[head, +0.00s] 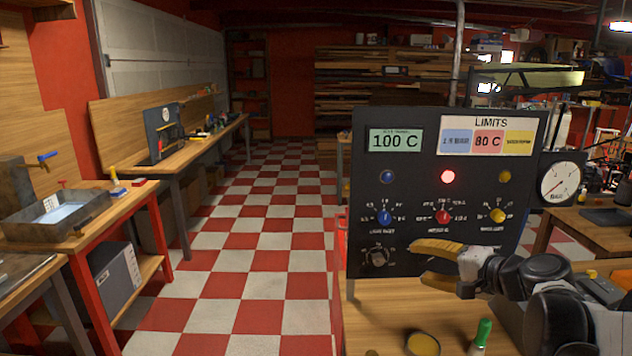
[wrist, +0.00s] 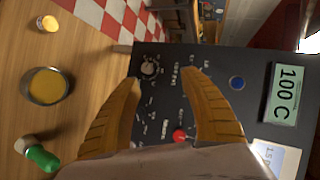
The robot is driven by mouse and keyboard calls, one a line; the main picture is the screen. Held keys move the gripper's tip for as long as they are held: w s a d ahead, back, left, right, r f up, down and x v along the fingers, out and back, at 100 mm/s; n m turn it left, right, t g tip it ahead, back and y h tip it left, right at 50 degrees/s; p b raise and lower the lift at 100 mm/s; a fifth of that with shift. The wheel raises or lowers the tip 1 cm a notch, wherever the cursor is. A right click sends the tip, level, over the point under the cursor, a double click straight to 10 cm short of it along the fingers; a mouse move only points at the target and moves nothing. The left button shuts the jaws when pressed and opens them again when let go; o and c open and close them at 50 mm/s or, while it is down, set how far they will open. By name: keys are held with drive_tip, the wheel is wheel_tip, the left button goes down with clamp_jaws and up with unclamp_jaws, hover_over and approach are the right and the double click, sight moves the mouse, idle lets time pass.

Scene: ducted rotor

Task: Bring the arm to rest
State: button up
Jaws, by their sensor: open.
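My gripper (head: 428,266) has yellow-orange fingers and is in front of the lower part of a black control panel (head: 404,172). In the wrist view the gripper (wrist: 161,92) is open, with nothing between its spread fingers. The panel shows a green display (head: 396,140) reading 100 C, a LIMITS label with 80 C on red, and a lit red lamp (head: 448,177). Blue, red and yellow knobs sit below the lamps. A dark knob (head: 376,257) at the lower left also shows beyond one fingertip in the wrist view (wrist: 149,67). I cannot tell whether the gripper touches the panel.
A wooden bench top (head: 385,310) lies below the panel. On it stand a cup of yellow stuff (head: 423,344) and a green-capped bottle (head: 481,335). A round gauge (head: 561,183) is at the panel's right. The checkered floor (head: 255,262) to the left is clear.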

drive_tip(key=s+a+f+n+g+h, duration=0.25)
drive_tip(key=s+a+n, duration=0.35)
drive_tip(key=s, duration=0.6)
drive_tip(key=s+f+n+g+h, duration=0.2)
drive_tip(key=s+f+n+h, duration=0.2)
drive_tip(key=s, duration=0.8)
drive_tip(key=shift+s+d, duration=0.3)
drive_tip(key=shift+d, duration=0.05)
